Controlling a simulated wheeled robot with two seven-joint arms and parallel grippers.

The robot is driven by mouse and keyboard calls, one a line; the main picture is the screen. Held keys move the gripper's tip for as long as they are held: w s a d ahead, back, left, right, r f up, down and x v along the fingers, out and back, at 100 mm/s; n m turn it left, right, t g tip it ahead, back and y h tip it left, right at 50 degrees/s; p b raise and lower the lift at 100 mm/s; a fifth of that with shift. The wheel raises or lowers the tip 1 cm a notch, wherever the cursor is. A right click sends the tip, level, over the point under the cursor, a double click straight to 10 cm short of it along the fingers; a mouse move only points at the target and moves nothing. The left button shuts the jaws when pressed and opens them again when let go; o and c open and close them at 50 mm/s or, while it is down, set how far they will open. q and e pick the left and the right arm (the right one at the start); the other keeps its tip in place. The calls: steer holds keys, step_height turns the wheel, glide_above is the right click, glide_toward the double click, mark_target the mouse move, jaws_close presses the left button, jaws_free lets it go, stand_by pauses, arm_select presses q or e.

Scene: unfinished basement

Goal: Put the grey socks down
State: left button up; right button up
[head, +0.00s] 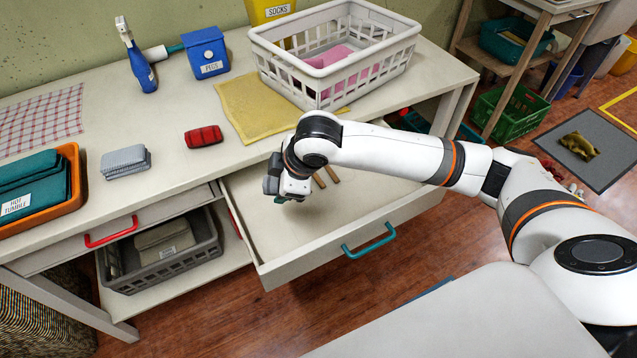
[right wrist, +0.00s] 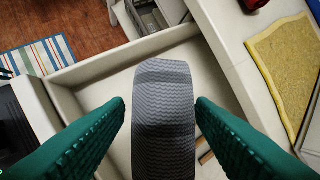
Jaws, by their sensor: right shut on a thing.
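A grey ribbed bundle, the grey socks (right wrist: 163,115), stands between the green fingers of my right gripper (right wrist: 160,108) in the right wrist view. The gripper is shut on it. In the head view my right gripper (head: 283,194) is over the open drawer (head: 305,262), toward its left side. The socks are mostly hidden there by the hand. I cannot tell how far they are above the drawer floor. Another grey folded bundle (head: 125,161) lies on the tabletop to the left. My left gripper is not in view.
Brown sticks (head: 327,177) lie in the drawer behind the hand; its front area is bare. A red bundle (head: 203,136), a yellow cloth (head: 240,107), a white basket (head: 335,90) and an orange tray (head: 78,178) are on the table. A grey crate (head: 170,258) sits below.

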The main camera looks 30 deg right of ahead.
steer(key=f+n, duration=0.1)
steer(key=w+f+n+g+y, duration=0.1)
steer(key=n, duration=0.1)
steer(key=f+n, duration=0.1)
steer(key=shift+w+d+f+y+b, duration=0.2)
steer(key=shift+w+f+y+b, duration=0.05)
steer(key=shift+f+y+b, duration=0.05)
steer(key=shift+w+d+f+n+g, duration=0.1)
steer(key=shift+w+f+n+g, duration=0.1)
steer(key=shift+f+n+g, duration=0.45)
glide_toward(281, 223)
steer(key=shift+w+a+n, duration=0.35)
steer(key=shift+w+a, duration=0.1)
steer(key=shift+a, duration=0.35)
steer(key=shift+f+b, duration=0.3)
steer(key=shift+f, duration=2)
steer(key=shift+f, duration=0.1)
steer(key=o, duration=1)
